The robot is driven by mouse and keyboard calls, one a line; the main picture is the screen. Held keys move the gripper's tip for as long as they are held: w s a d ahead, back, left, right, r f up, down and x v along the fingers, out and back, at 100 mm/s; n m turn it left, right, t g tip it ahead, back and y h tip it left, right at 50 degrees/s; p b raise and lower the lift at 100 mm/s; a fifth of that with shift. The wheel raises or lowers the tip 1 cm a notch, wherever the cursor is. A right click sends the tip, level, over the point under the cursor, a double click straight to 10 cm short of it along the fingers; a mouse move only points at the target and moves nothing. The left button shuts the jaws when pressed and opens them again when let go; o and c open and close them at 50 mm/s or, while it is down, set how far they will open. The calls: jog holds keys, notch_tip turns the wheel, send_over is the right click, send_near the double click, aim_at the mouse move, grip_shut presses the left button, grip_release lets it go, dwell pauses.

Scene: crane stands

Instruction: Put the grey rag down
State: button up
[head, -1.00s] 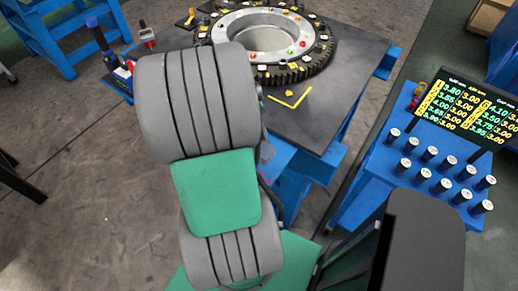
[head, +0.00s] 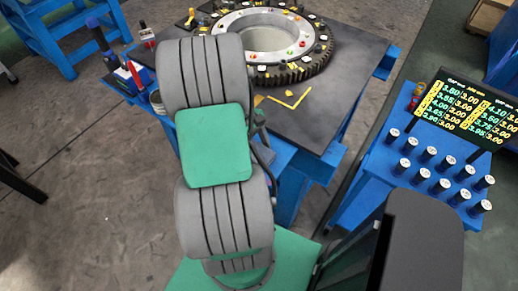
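I cannot make out a grey rag in the head view. My arm's grey and green links fill the middle of the picture and hide part of the dark table top (head: 335,75). My gripper is not visible, so whether it holds anything cannot be seen.
A toothed ring (head: 297,72) with small coloured pieces lies on the table, by a yellow angle mark (head: 290,99). Tools (head: 107,45) stand at the table's left edge. A blue stand (head: 385,178) at right carries several dark cylinders (head: 440,186) and a number display (head: 465,113).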

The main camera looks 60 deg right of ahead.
jog(key=shift+o, duration=1.1)
